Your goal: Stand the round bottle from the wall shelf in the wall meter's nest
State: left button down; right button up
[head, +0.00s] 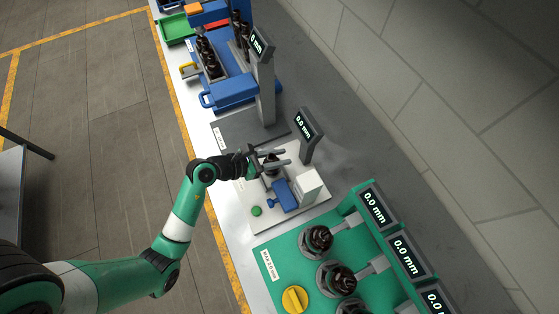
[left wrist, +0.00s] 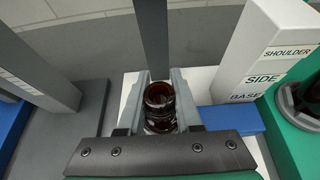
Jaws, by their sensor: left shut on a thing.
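My left gripper (head: 275,160) is shut on a dark amber bottle (head: 271,166) over the white-plated meter station (head: 240,203). In the left wrist view the bottle (left wrist: 160,98) is upright between the two grey fingers (left wrist: 160,106), its round open mouth toward the camera. Its base is hidden, so I cannot tell whether it touches the nest. The station has a screen (head: 308,130) reading 0.0 mm, a blue part (head: 285,195) and a white block (head: 309,187). The block (left wrist: 262,62) is marked SHOULDER, SIDE and BASE. My right gripper is not in view.
A green bench section (head: 285,250) with bottles in round seats, several 0.0 mm screens and a yellow knob (head: 295,299) is on the near side. Beyond stand a grey post with a screen (head: 264,85), a blue fixture (head: 235,91) and a rack of bottles (head: 209,58).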

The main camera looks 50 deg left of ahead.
pick_arm(q)
jog(key=shift+f+b, duration=0.4)
jog(key=shift+f, duration=1.05)
jog(key=shift+f, duration=0.2)
jog(key=c, duration=0.6)
grip_release()
jog(key=shift+r, duration=0.3)
jog(key=p+v, duration=0.2)
jog(key=v, duration=1)
